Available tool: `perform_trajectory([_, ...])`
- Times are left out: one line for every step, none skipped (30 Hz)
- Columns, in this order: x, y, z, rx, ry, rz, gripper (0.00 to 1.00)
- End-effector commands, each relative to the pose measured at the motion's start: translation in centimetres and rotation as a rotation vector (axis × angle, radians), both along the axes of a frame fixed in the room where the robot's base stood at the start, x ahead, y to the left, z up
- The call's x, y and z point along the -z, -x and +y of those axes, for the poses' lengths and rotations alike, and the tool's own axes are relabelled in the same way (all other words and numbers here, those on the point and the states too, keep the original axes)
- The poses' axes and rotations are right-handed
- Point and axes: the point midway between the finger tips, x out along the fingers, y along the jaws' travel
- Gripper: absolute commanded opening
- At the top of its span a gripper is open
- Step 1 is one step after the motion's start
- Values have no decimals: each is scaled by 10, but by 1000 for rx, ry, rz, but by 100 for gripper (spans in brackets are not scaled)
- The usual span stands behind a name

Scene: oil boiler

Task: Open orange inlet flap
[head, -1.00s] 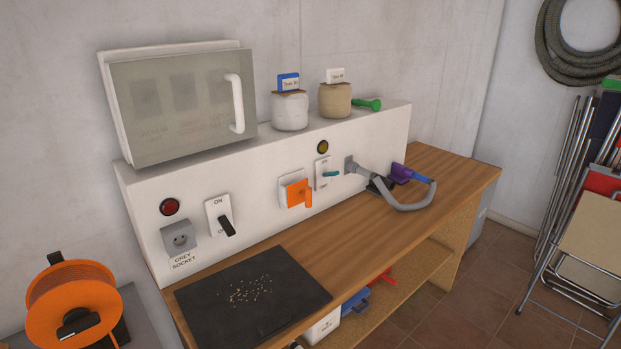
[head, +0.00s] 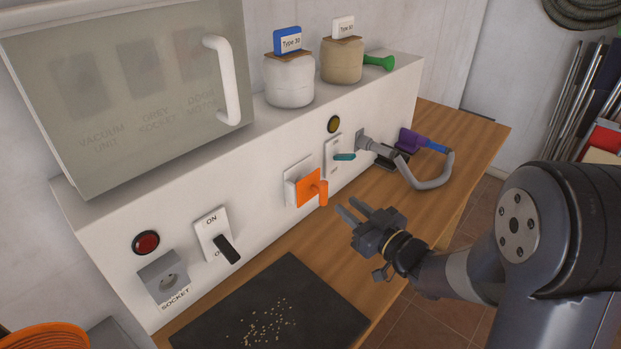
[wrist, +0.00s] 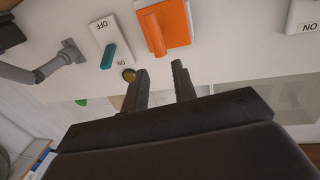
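The orange inlet flap (head: 308,189) is on a white plate on the front of the white panel, with an orange handle sticking out at its right. It looks closed over the plate. In the wrist view the orange flap (wrist: 167,24) is at the top, just beyond the fingertips. My gripper (head: 346,211) is above the wooden bench, right of and slightly below the flap and apart from it. Its two fingers are spread with nothing between them; they also show in the wrist view (wrist: 158,74).
A teal-handled switch (head: 338,157) is close to the right of the flap. A black-handled switch (head: 222,236) is to its left. A grey hose (head: 432,180) lies on the bench at right. A dark mat (head: 272,303) with crumbs is in front.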

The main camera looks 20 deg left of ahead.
Motion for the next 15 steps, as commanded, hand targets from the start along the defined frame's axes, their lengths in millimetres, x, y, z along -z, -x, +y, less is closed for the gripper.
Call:
perform_trajectory([-1,-3,7,-4,0,0,26])
perform_trajectory([-1,-6,11,-3,1,1,26])
perform_trajectory([-2,-10,17,-3,1,1,26])
perform_trajectory([-2,-13,22,-4,1,2,26])
perform_trajectory([-2,-16,26,-3,1,1,26])
perform_trajectory([-2,-21,33,-2,0,1,26])
perform_trajectory([-2,-24,38,-3,2,1,26])
perform_trajectory([-2,-27,43,-2,2,1,26])
perform_trajectory([-2,-32,49,-1,1,1,26])
perform_trajectory([-2,-34,54,-2,1,0,26])
perform_trajectory([-2,-38,58,-1,1,0,26])
perform_trajectory([-1,-41,63,0,2,2,26])
perform_trajectory([-2,-44,67,0,1,0,26])
perform_trajectory([-2,-46,69,0,1,0,26])
perform_trajectory([-1,-48,73,1,2,0,26])
